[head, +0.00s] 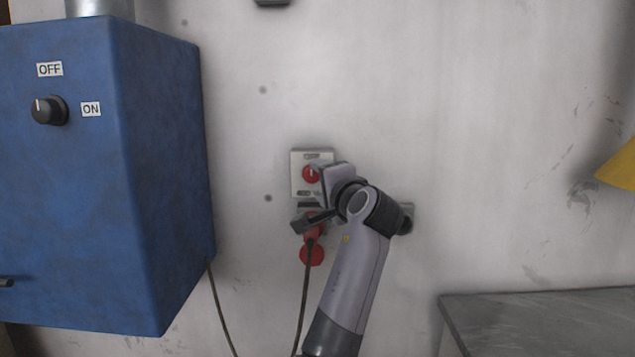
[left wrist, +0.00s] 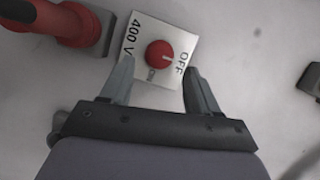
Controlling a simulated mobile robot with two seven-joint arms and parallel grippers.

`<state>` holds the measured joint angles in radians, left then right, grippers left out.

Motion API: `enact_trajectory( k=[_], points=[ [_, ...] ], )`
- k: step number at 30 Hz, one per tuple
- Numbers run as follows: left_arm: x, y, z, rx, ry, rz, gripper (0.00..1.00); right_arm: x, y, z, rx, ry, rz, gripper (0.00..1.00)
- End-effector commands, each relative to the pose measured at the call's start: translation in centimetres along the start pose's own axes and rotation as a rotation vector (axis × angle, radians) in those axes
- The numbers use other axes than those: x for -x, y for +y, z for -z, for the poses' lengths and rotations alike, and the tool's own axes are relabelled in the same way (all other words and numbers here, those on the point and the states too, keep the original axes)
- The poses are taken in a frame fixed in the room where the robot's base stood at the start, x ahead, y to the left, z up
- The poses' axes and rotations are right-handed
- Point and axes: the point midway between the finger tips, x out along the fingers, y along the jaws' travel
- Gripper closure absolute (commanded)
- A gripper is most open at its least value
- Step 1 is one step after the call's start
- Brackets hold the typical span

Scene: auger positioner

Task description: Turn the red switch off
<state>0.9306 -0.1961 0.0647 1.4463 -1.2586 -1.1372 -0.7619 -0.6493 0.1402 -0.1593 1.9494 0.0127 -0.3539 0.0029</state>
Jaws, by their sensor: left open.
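The red switch (head: 311,174) is a round red knob on a pale square plate on the wall. In the left wrist view the red switch (left wrist: 159,54) shows a white mark pointing towards the word OFF on its plate (left wrist: 182,44); "ON" and "400 V" are also on the plate. My left gripper (head: 312,198) is in front of the wall at the plate's lower right. In the left wrist view my left gripper (left wrist: 158,70) is open, its fingers on either side of the knob. I cannot tell whether they touch it. My right gripper is out of view.
A red plug (head: 313,232) with a hanging cable is below the switch. A blue box (head: 160,150) with a black OFF/ON knob (head: 49,110) stands at left. A grey table (head: 540,315) is at lower right, a yellow object (head: 620,168) at the right edge.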

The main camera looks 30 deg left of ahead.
Motion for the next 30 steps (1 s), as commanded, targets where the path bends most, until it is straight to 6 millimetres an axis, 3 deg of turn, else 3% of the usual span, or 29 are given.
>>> enact_trajectory(
  k=[3, 9, 30],
  points=[
    [2.0, 0.2, 0.0, 0.003, 0.003, -0.002, 0.39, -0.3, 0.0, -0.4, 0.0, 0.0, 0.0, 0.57],
    [3.6, 0.1, 0.0, 0.002, 0.001, -0.002, 0.39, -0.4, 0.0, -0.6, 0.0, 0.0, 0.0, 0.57],
    [3.6, 0.0, 0.0, 0.001, 0.001, -0.001, 0.39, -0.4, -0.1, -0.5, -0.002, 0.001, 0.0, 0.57]
  ],
)
